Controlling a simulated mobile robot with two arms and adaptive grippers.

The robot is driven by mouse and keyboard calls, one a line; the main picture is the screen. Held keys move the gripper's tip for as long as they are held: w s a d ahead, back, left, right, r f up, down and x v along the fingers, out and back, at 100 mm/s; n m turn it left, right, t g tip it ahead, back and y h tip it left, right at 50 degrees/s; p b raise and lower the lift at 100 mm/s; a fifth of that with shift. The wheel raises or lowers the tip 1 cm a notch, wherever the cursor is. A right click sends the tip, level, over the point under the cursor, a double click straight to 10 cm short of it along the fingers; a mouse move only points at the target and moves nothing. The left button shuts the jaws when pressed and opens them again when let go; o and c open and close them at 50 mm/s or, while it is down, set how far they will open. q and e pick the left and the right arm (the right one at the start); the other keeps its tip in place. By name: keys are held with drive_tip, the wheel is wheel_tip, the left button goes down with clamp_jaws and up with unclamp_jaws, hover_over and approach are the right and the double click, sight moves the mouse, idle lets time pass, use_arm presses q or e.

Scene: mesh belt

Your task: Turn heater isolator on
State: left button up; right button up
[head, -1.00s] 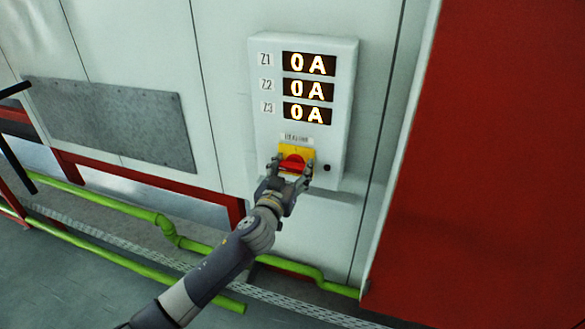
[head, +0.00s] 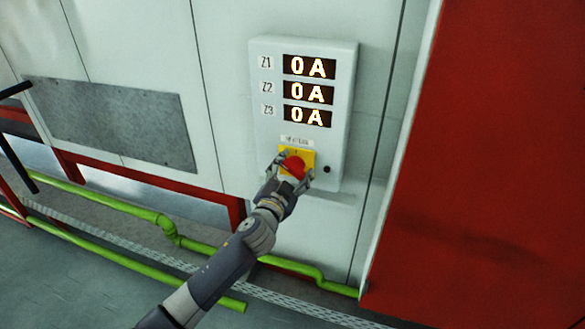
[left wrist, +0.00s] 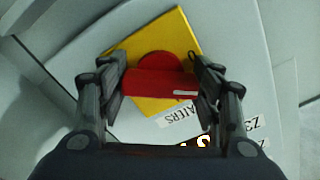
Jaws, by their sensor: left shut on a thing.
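The heater isolator is a red rotary knob (head: 294,167) on a yellow square plate (head: 310,156), low on a pale wall box (head: 345,95). My left gripper (head: 291,172) is at the knob, with one finger on each side. In the left wrist view the left gripper (left wrist: 160,82) is shut on the red handle (left wrist: 160,85), over the yellow plate (left wrist: 182,35). A white mark shows near one end of the handle. Three displays (head: 309,93) on the box, labelled Z1, Z2 and Z3, each read 0A. My right gripper is not in view.
A small dark round fitting (head: 327,169) sits right of the yellow plate. Green pipes (head: 150,216) run low along the wall. A large red panel (head: 490,150) stands to the right, and a grey plate (head: 110,122) is on the wall at left.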

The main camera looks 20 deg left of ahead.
use_arm(q)
drive_tip(key=m+p, duration=0.1)
drive_tip(key=m, duration=0.4)
drive_tip(key=shift+r+m, duration=0.1)
drive_tip(key=shift+m, duration=0.2)
drive_tip(key=m+p, duration=0.1)
drive_tip(key=m, duration=0.2)
drive_tip(key=shift+m, duration=1.2)
drive_tip(key=o, duration=1.1)
drive_tip(key=shift+c, duration=0.2)
drive_tip(key=shift+s, duration=0.15)
drive_tip(key=shift+s+f, duration=0.2)
drive_tip(key=shift+s, duration=0.1)
drive_tip(key=s, duration=1.1)
drive_tip(key=shift+a, duration=0.15)
